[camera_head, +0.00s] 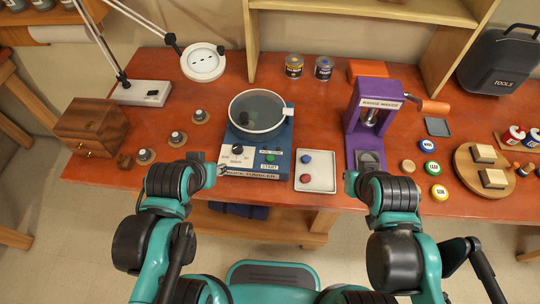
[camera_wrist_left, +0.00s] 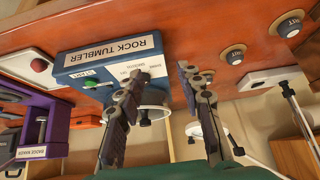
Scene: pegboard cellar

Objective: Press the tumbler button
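The rock tumbler has a blue base (camera_head: 284,137) with a grey drum (camera_head: 257,112) on top, and stands near the table's front edge. Its front panel holds a green button (camera_head: 270,158) marked START and a dial (camera_head: 238,149). In the left wrist view the base (camera_wrist_left: 110,58) appears turned over, with the green button (camera_wrist_left: 90,83) left of the fingers. My left gripper (camera_wrist_left: 160,76) is open and empty, beside the dial end of the panel and apart from the button. My right gripper (camera_head: 351,182) is in front of the badge maker; its fingers are mostly hidden.
A tray (camera_head: 324,187) with a blue and a red piece lies right of the tumbler. A purple badge maker (camera_head: 378,97) stands farther right. Several small round grit pots (camera_head: 178,138) and a wooden drawer box (camera_head: 92,127) are on the left.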

